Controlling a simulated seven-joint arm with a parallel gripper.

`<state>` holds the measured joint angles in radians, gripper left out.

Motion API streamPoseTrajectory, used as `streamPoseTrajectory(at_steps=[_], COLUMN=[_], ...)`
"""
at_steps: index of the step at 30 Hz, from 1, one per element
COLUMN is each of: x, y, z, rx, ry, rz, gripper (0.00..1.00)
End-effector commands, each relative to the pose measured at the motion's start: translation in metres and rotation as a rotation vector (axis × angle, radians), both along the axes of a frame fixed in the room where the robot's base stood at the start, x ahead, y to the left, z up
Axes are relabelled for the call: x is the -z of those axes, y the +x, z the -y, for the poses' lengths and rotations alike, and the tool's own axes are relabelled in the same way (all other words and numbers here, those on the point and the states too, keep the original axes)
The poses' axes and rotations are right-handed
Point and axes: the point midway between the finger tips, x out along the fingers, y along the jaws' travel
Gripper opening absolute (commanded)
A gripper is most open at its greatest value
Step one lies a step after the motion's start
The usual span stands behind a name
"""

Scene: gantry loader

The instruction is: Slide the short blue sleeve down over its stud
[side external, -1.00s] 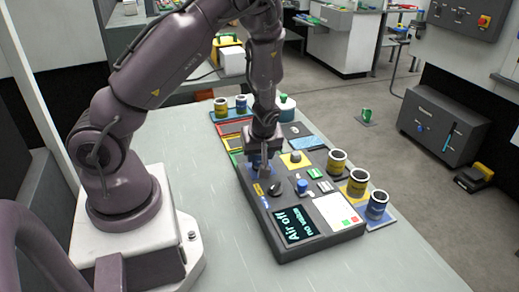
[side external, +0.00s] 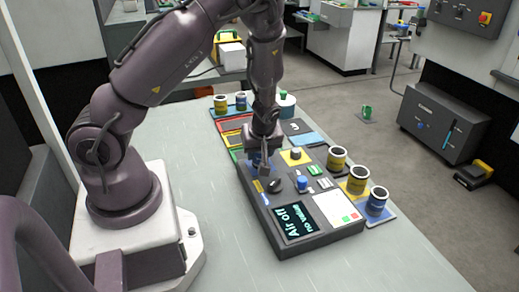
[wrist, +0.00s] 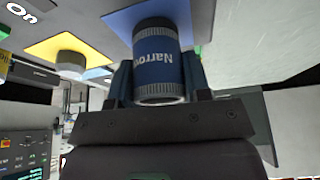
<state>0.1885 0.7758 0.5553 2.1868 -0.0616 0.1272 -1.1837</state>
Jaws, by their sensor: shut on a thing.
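A blue sleeve with the printed word "Narrow" (wrist: 156,68) and ridged grey bands stands between my fingers in the wrist view. My gripper (side external: 263,166) is shut on it, with one finger on each side. The sleeve's far end is at a blue pad (wrist: 192,14). I cannot tell whether it touches the pad. In the side external view the sleeve (side external: 256,164) is mostly covered by my fingers, over the left part of the dark panel. The stud is hidden, so I cannot tell whether the sleeve is around it.
Two more (side external: 220,104) (side external: 241,104) stand at the back. The table front (side external: 225,235) is clear.

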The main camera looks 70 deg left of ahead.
Motion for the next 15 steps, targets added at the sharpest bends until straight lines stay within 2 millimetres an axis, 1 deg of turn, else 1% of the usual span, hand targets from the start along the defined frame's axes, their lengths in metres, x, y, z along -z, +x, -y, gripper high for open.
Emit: streamPoseTrajectory(at_steps=[6,7,10,15], x=[0.0004,0.0004,0.0004,0.0004], y=[0.0003,0.0003,0.0003,0.0002], z=[-0.0001,-0.0001,-0.0001,0.0], rx=[0.0,0.0,0.0,0.0], ry=[0.0,0.0,0.0,0.0], rz=[0.001,0.001,0.001,0.0], gripper=[0.14,0.51,0.74,0.74])
